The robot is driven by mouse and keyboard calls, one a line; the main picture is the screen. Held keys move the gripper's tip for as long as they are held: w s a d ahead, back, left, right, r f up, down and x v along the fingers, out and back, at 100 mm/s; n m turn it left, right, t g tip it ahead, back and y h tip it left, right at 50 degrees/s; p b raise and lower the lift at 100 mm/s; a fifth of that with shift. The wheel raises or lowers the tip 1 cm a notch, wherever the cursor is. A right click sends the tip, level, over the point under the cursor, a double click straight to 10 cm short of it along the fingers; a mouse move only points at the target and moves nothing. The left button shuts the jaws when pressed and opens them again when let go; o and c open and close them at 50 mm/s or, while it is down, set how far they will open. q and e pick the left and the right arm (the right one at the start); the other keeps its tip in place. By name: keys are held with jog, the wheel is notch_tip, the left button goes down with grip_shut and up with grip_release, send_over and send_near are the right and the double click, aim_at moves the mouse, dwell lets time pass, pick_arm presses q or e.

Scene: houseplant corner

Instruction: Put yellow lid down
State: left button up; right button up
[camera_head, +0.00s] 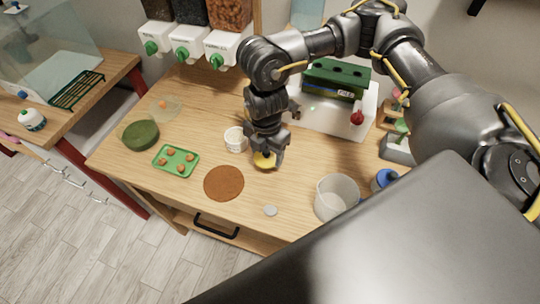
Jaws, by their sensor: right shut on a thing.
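The yellow lid (264,161) is at the fingertips of my right gripper (266,155), in the middle of the wooden table. The gripper points down and is shut on the lid. The lid is at or just above the tabletop; I cannot tell whether it touches. A white cup (236,140) stands just left of the gripper. My left gripper is not in view.
A brown round mat (224,184), a green tray (176,161) with several small brown pieces and a dark green bowl (140,135) are to the left. A clear container (336,197) and a small grey disc (270,210) are near the front. A white board (335,113) lies behind.

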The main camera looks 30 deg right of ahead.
aim_at(269, 158)
jog(key=shift+d+f, duration=0.25)
jog(key=shift+f, duration=0.05)
jog(key=shift+d+f+p, duration=0.2)
jog(key=shift+f+p, duration=0.15)
jog(key=shift+f, duration=1.4)
jog(key=shift+f, duration=0.15)
jog(key=o, duration=1)
jog(key=shift+w, duration=0.1)
jog(key=shift+c, duration=0.2)
notch_tip(269, 158, up, 11)
jog(key=shift+r+b, duration=0.1)
jog(key=shift+b, duration=0.5)
jog(key=shift+r, duration=0.6)
